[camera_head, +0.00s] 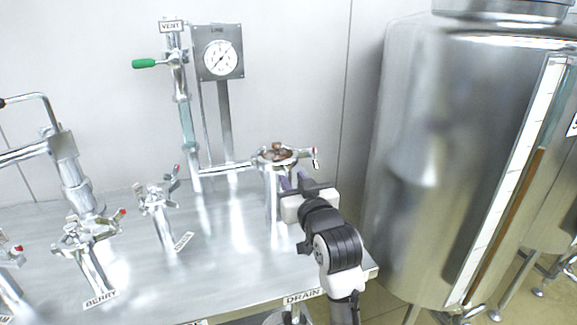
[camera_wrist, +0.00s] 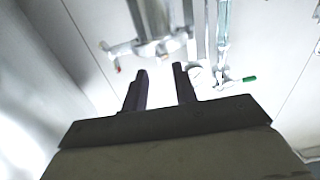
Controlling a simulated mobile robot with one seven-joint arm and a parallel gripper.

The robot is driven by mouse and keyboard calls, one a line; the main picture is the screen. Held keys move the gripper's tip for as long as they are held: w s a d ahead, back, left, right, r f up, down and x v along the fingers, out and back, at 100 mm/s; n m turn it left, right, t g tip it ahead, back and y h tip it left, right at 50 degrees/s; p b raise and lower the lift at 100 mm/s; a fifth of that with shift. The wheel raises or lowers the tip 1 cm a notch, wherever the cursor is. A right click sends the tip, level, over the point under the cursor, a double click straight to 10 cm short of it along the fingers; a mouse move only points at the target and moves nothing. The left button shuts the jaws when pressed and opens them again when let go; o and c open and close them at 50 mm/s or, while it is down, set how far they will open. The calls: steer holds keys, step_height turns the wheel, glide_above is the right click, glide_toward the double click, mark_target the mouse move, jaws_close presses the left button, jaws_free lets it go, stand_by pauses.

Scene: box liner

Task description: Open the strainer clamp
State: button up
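A steel housing that looks like the strainer (camera_head: 272,196) stands upright at the right part of the bench. A clamp (camera_head: 277,156) rings its top, and a short handle with a red tip (camera_head: 315,157) sticks out to the right. My gripper (camera_head: 294,180) is just in front of the housing, below the clamp, with its arm reaching up from the lower right. In the wrist view the two dark fingers of my gripper (camera_wrist: 160,71) are apart with nothing between them. The clamp (camera_wrist: 152,47) shows beyond the fingertips, with its red tip (camera_wrist: 117,70) to the left.
A pressure gauge (camera_head: 221,58) and a vent pipe with a green handle (camera_head: 144,64) stand behind. Other clamped fittings (camera_head: 86,231) (camera_head: 157,196) stand to the left on the steel bench (camera_head: 225,285). A large tank (camera_head: 440,170) fills the right side.

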mark_target(288, 171)
steer(key=shift+p+x, duration=0.45)
steer(key=shift+x, duration=1.9)
jaws_close()
